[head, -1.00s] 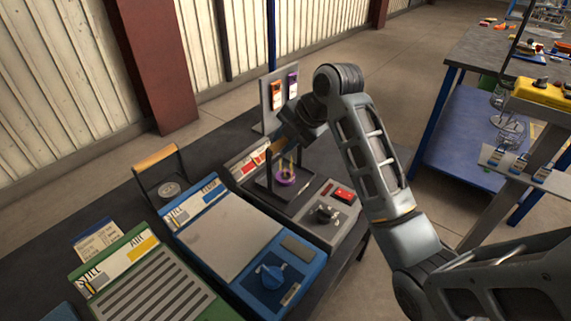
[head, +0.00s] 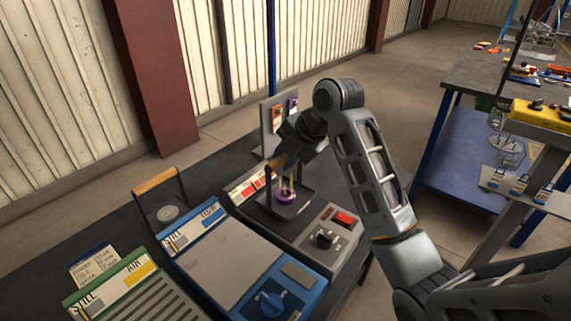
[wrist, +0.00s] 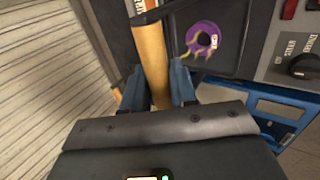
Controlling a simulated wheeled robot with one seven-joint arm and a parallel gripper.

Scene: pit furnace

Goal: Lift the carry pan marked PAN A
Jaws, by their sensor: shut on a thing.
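My gripper (wrist: 157,90) is shut on the wooden handle (wrist: 151,55) of a dark carry pan, one finger on each side of the handle. In the head view the pan (head: 302,191) appears upright and a little above the grey station with the red button. A purple ring (head: 286,193) with yellow prongs sits in it; the ring also shows in the wrist view (wrist: 203,38). I cannot read a PAN A mark on this pan. My gripper (head: 283,158) is partly hidden by my wrist in the head view.
Another wooden-handled pan (head: 150,213) holding a grey disc stands at the left. A blue unit (head: 235,258) and a green slatted unit (head: 130,300) are in front. An upright panel (head: 265,125) with orange and purple tags stands behind the held pan.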

